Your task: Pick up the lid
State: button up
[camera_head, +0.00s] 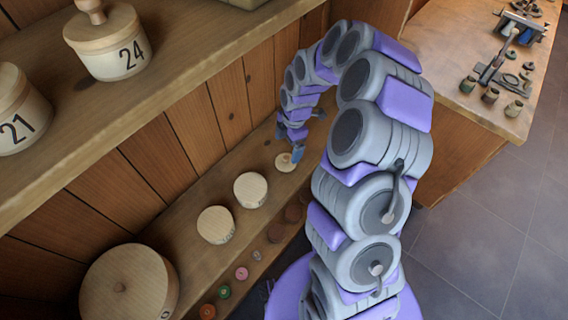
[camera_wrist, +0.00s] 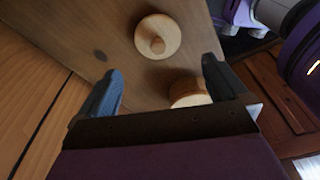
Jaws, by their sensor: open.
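The lid, a pale round wooden disc with a small knob, lies knob up on the lower shelf. It shows in the head view (camera_head: 286,163) just below my gripper (camera_head: 291,146), and in the wrist view (camera_wrist: 168,24) beyond the fingertips. In the wrist view my gripper (camera_wrist: 162,66) is open, with nothing held between its two blue-grey fingers. The lid is apart from both fingers there. A second pale round wooden piece (camera_wrist: 188,90) is closer in, near the right finger and partly hidden by the gripper.
The upper shelf (camera_head: 180,75) holds pots marked 24 (camera_head: 115,50) and 21 (camera_head: 18,115). A plank wall is behind.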

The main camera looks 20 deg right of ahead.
aim_at(285, 157)
jog(key=shift+a+f, duration=0.2)
jog(key=shift+f, duration=0.8)
jog(key=shift+d+f, duration=0.1)
jog(key=shift+f, duration=0.25)
jog(key=shift+d+f+b, duration=0.35)
jog(key=shift+d, duration=0.2)
jog(key=f, duration=0.2)
jog(key=a+f+b, duration=0.1)
jog(key=f, duration=0.1)
jog(key=shift+a+f, duration=0.3)
jog(key=shift+a, duration=0.3)
jog(key=shift+d, duration=0.65)
jog(key=c, duration=0.6)
jog(key=shift+a, duration=0.2)
jog(key=c, duration=0.3)
jog(key=shift+a, duration=0.35)
jog(key=shift+c, duration=0.4)
